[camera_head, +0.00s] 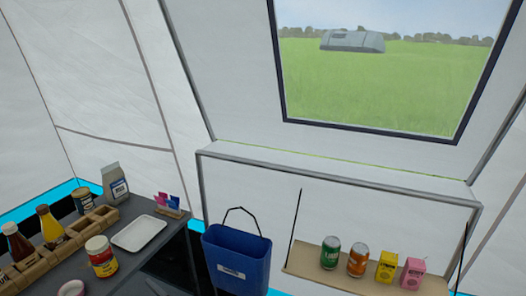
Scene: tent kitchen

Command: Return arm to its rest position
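Neither of my grippers shows in the head view, and no part of my arms is in the picture. The view looks over a dark grey counter (180,222) at the lower left and a hanging wooden shelf (312,266) at the lower right. I cannot see whether either gripper holds anything.
The counter bears a white tray (139,233), a red-labelled jar (100,257), bottles (49,224) in a wooden rack, and a grey container (115,183). A blue bin (236,258) stands between counter and shelf. The shelf holds two cans (331,253) and two cartons (386,267).

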